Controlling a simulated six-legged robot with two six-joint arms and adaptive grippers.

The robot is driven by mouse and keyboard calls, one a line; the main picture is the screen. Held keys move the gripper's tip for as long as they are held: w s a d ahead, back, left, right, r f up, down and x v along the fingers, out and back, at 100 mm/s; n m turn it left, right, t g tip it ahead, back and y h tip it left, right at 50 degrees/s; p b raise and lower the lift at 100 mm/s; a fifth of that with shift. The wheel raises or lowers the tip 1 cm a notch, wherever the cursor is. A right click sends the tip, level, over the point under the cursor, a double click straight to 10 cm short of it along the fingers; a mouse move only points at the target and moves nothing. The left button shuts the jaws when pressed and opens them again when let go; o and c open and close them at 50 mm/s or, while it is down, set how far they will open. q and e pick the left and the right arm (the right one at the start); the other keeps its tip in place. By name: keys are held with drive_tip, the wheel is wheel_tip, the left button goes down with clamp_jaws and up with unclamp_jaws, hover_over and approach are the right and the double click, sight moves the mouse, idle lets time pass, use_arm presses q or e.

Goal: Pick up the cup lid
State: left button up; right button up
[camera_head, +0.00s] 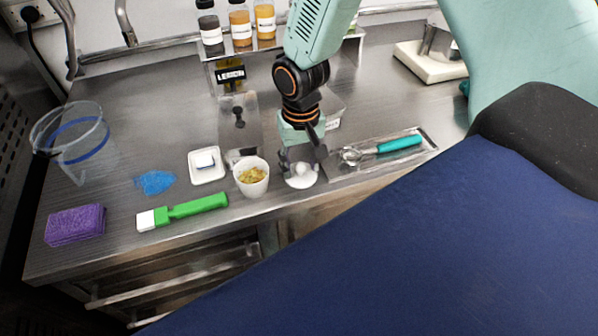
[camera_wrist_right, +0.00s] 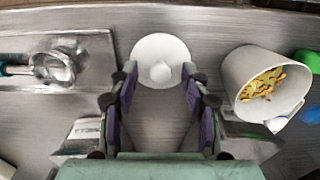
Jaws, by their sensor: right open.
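The white round cup lid (camera_head: 301,176) with a raised knob lies on the steel counter near its front edge. In the right wrist view the lid (camera_wrist_right: 160,58) shows at the top middle, just past my open fingertips. My left gripper is not in view.
An ice cream scoop with a teal handle (camera_head: 398,144) lies in a metal tray (camera_head: 345,172) to the right. A green-handled brush (camera_head: 198,207), white dish (camera_head: 207,176), blue scraps (camera_head: 155,182), purple sponge (camera_head: 75,225) and clear pitcher (camera_head: 85,163) are left. Bottles (camera_head: 240,25) stand behind.

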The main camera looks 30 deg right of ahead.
drive_tip(key=shift+d+f, duration=0.1)
drive_tip(key=shift+f, duration=0.1)
drive_tip(key=shift+s, duration=0.15)
drive_tip(key=shift+a+r, duration=0.1)
drive_tip(key=shift+a, duration=0.15)
drive_tip(key=c, duration=0.4)
drive_tip(key=shift+d, duration=0.15)
drive_tip(key=c, duration=0.3)
drive_tip(key=shift+c, duration=0.6)
drive_tip(key=shift+r, duration=0.1)
